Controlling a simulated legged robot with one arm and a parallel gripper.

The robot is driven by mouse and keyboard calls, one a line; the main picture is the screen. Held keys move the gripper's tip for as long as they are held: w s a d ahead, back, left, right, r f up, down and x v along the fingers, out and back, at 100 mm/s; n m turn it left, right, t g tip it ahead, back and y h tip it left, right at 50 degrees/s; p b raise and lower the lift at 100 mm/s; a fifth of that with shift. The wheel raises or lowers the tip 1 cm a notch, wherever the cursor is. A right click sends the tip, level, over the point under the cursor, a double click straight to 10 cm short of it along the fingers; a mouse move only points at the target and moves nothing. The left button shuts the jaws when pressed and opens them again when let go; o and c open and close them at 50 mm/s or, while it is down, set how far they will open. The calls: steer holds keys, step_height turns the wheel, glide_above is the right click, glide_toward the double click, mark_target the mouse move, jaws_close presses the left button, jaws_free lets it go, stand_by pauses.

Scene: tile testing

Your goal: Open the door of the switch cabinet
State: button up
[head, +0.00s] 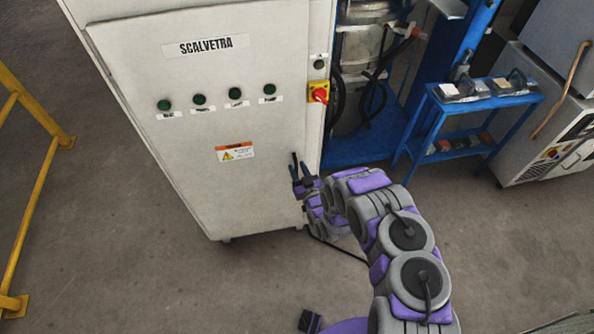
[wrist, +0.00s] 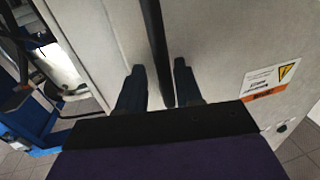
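The switch cabinet (head: 245,190) is a tall off-white box labelled SCALVETRA. Its front door (head: 200,125) looks shut. A slim black handle (head: 294,160) is on the door's right side, low down. My gripper (head: 304,178) is at this handle. In the wrist view the handle (wrist: 158,45) runs between the two dark fingers of my gripper (wrist: 159,72). The fingers stand apart, with a gap on the left of the handle and a smaller one on the right. I cannot tell whether either finger touches it.
A blue cart (head: 430,135) stands to the right, with another machine (head: 550,130) beyond. A yellow rail (head: 38,190) is at the left. Floor before the cabinet is clear.

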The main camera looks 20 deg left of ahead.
steer(key=shift+a+f, duration=0.15)
steer(key=shift+a, duration=0.45)
steer(key=c, duration=0.4)
steer(key=shift+d, duration=0.25)
jaws_close()
